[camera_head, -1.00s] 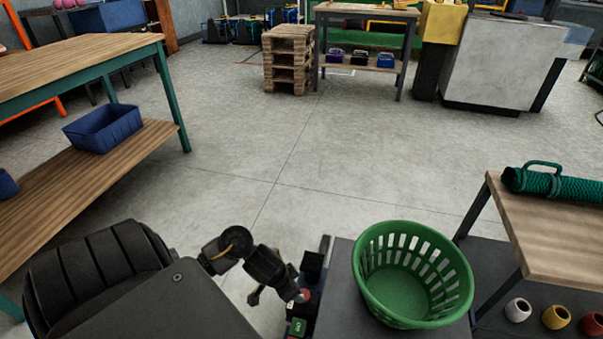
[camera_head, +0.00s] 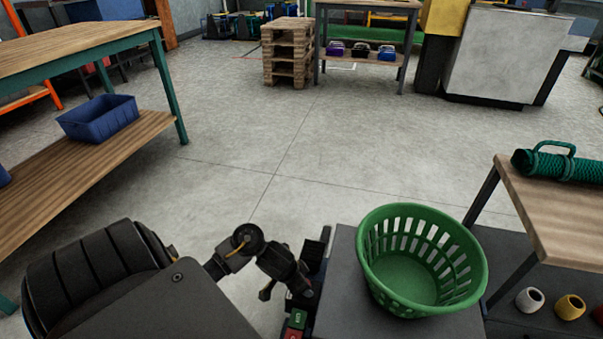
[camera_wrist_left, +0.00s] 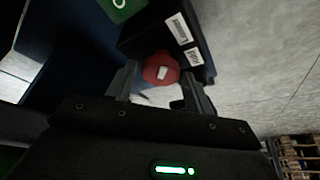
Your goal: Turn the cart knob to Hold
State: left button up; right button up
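The red cart knob (camera_wrist_left: 161,68) has a white mark on its face and shows in the left wrist view, beside a dark box with white labels (camera_wrist_left: 180,30). My left gripper (camera_wrist_left: 161,80) has one finger on each side of the knob, with slight gaps that suggest it is open; firm contact is not visible. In the head view the left gripper (camera_head: 301,284) is over the cart's near left edge and hides the knob. A green label (camera_head: 297,319) with a red patch below it shows on the cart. My right gripper is not in view.
A green basket (camera_head: 420,285) stands on the dark cart top (camera_head: 343,300), right of the gripper. A wooden table (camera_head: 540,195) with a rolled green net (camera_head: 560,165) is at the right. A workbench (camera_head: 75,52) stands at the left. The floor ahead is clear.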

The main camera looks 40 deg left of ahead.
pick_arm(q)
jog(key=c, duration=0.7)
